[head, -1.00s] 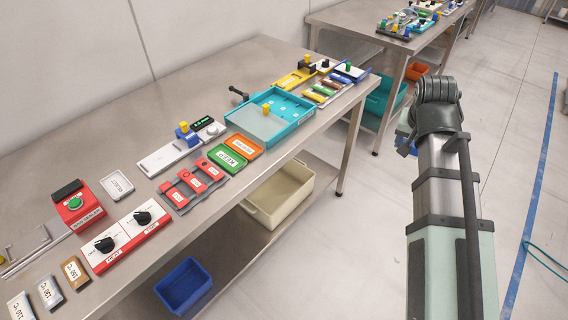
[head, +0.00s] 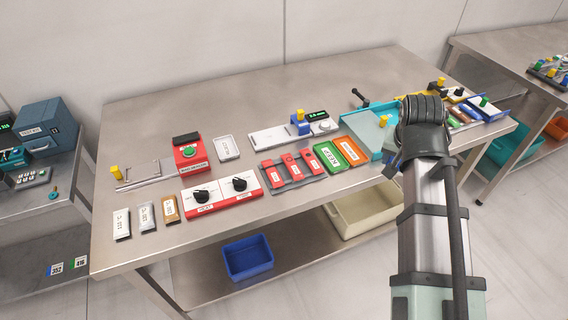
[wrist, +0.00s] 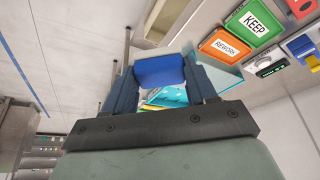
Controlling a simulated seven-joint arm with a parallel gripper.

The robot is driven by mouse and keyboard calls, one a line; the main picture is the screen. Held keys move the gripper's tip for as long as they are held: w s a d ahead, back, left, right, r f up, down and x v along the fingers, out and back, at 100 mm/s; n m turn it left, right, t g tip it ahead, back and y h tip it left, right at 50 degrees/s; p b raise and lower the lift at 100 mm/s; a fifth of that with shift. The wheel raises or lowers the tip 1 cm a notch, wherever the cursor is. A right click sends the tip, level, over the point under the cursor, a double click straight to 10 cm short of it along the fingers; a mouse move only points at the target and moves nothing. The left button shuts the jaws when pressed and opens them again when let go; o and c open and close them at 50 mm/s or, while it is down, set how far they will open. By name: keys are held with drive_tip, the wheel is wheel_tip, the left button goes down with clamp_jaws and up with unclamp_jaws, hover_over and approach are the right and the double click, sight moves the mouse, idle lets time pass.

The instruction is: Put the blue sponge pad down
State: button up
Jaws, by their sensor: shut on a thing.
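The blue sponge pad (wrist: 160,74) shows in the wrist view as a blue block with a paler side above it. My gripper (wrist: 163,84) is shut on it, with one dark finger at each side. In the head view my arm's upper links hide the gripper and the pad. In the wrist view the pad is in front of the bench area, with a teal tray (wrist: 172,97) partly seen beyond it. I cannot tell how high the pad is above the bench.
The steel bench (head: 150,240) carries a green KEEP tray (head: 331,157), an orange REWORK tray (head: 349,151), red dial boxes (head: 222,199) and a turquoise tray (head: 362,141). Bare steel shows along its back. Below are a blue bin (head: 248,258) and a cream bin (head: 362,215).

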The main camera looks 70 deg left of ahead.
drive_tip(key=s+a+f+n+g+y, duration=0.15)
drive_tip(key=s+a+n, duration=0.35)
drive_tip(key=s+a, duration=1)
drive_tip(key=s+a+n+g, duration=0.2)
drive_tip(key=s+a+n, duration=0.3)
drive_tip(key=s+a, duration=0.95)
drive_tip(key=shift+s+d+f, duration=0.6)
drive_tip(key=shift+d+f, duration=0.05)
drive_tip(key=shift+f, duration=0.85)
drive_tip(key=shift+s+d+f, duration=0.6)
drive_tip(key=shift+s+f, duration=0.05)
drive_tip(key=shift+f, duration=0.85)
drive_tip(key=shift+s+d+f, duration=0.6)
drive_tip(key=shift+d+f, duration=0.05)
drive_tip(key=shift+f, duration=0.85)
drive_tip(key=shift+f, duration=0.1)
drive_tip(key=o, duration=1.1)
